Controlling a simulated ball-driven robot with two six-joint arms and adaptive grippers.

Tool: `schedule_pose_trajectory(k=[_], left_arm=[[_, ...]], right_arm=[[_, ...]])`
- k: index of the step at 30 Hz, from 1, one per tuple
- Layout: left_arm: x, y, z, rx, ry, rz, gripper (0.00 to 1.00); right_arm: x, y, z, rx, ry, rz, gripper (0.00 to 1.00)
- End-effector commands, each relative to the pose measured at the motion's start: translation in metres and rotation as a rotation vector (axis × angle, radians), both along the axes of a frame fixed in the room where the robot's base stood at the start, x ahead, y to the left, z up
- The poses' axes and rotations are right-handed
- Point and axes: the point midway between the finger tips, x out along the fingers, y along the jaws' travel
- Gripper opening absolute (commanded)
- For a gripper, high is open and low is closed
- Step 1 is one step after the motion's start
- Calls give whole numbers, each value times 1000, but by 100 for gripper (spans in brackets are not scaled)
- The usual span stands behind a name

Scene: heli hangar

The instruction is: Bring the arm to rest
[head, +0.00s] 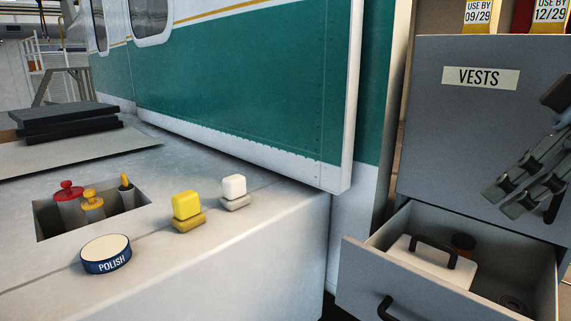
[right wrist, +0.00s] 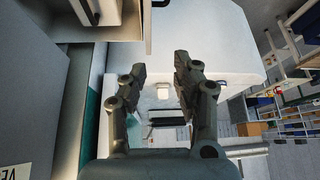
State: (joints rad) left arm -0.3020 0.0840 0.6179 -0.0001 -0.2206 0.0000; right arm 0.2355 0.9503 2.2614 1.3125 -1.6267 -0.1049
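My right gripper (head: 505,203) is at the right of the head view, in front of the grey cabinet (head: 425,130) labelled VESTS and above its open drawer (head: 370,270). In the right wrist view my right gripper (right wrist: 160,65) has its fingers well apart, with nothing held between them. My left gripper does not show in either view.
The drawer holds a white case (head: 425,262) with a black handle and a dark round container (head: 463,243). On the pale bench stand a POLISH tin (head: 106,254), a yellow block (head: 187,205), a white block (head: 234,187) and several capped tools in a recess. A green helicopter panel (head: 240,90) rises behind.

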Motion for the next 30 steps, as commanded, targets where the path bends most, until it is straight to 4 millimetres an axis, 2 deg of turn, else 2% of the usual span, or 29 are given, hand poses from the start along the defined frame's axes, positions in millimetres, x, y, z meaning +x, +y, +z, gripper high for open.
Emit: schedule_pose_trajectory(k=[11,17,23,30], left_arm=[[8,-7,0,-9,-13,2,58],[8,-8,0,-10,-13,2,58],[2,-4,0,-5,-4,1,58],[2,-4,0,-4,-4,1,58]], right_arm=[[-11,20,-67,0,12,-98,30],[-31,33,-117,-10,25,-212,30],[-67,40,-166,-41,52,-378,30],[-129,36,-209,-127,109,-618,30]])
